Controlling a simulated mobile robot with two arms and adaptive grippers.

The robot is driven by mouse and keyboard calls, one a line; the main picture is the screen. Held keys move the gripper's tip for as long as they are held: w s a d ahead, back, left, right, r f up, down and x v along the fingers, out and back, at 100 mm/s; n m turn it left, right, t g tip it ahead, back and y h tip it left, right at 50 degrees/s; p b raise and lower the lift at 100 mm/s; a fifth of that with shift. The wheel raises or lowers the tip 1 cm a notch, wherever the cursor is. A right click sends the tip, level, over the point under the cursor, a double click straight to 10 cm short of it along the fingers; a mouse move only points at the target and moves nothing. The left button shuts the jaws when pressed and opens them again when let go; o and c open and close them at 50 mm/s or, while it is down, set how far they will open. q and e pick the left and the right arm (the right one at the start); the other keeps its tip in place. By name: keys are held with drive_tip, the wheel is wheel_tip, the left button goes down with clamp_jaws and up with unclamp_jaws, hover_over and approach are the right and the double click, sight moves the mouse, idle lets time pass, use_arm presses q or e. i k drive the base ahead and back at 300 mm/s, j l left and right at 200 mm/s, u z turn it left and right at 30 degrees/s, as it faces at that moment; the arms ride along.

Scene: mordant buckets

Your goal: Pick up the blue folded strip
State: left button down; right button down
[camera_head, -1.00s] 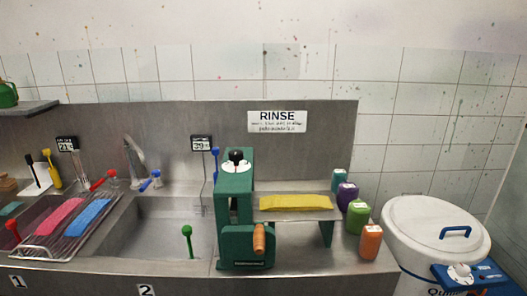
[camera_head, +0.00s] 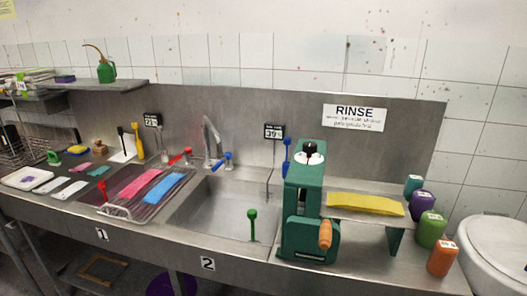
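The blue folded strip (camera_head: 164,187) lies flat on the wire rack (camera_head: 123,210) to the left of the sink. A pink strip (camera_head: 139,182) lies beside it on its left, with a gap between them. Nothing covers the blue strip. Neither of my grippers shows in the head view.
The sink basin (camera_head: 215,213) lies right of the rack, with a faucet (camera_head: 211,137) behind it. A green hand-cranked press (camera_head: 303,205) and a yellow strip (camera_head: 365,203) on a raised plate stand further right. Several bottles (camera_head: 431,229) stand at the right end.

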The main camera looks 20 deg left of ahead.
sight(157, 194)
drive_tip(key=u, duration=1.4)
